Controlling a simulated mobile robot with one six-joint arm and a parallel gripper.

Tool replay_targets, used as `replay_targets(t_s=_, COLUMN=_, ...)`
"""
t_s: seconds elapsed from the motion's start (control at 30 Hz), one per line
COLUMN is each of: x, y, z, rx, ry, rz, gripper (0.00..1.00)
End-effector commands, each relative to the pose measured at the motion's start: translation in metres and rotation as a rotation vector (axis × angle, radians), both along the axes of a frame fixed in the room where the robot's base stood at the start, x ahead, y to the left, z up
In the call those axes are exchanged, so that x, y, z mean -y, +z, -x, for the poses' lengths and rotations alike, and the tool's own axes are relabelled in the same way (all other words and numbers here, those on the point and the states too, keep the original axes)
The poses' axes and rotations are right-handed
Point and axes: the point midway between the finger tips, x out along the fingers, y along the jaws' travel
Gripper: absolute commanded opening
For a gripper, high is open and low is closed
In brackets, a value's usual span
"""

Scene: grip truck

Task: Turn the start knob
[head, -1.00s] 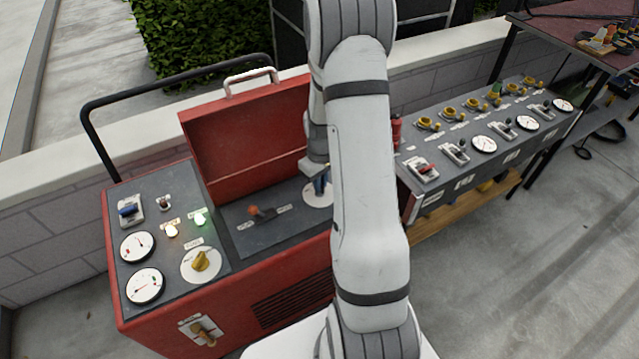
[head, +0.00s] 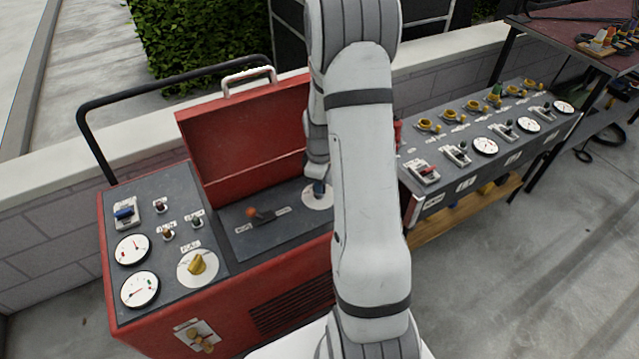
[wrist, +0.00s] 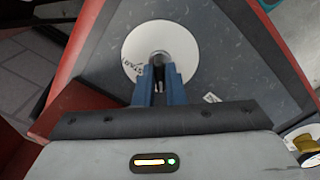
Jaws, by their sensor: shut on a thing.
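The start knob (wrist: 159,58) shows as a small grey metal top at the centre of a round white dial plate (wrist: 138,43) in the wrist view. The same plate (head: 311,202) lies on the dark deck of the red machine in the head view, partly behind my arm. My gripper (wrist: 158,83) has its blue fingers around the knob and is shut on it. In the head view the blue fingertips (head: 319,188) reach down to the plate. The fingers hide most of the knob, so its angle is hard to tell.
The red machine (head: 285,299) has an orange-tipped lever (head: 262,215), a yellow knob (head: 197,264), gauges and switches. Its raised red lid (head: 240,140) stands behind the deck. A grey control panel (head: 490,135) stands to the right. Open concrete floor lies at lower right.

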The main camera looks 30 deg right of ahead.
Motion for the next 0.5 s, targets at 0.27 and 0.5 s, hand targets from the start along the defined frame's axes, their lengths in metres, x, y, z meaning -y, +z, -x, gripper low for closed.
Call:
replay_targets(t_s=0.27, x=0.0001, y=0.0007, z=-0.0008, rx=0.002, ry=0.003, rz=0.001, gripper=0.0)
replay_targets(t_s=0.5, x=0.0, y=0.0006, z=-0.0007, rx=0.002, ry=0.002, rz=0.001, gripper=0.23)
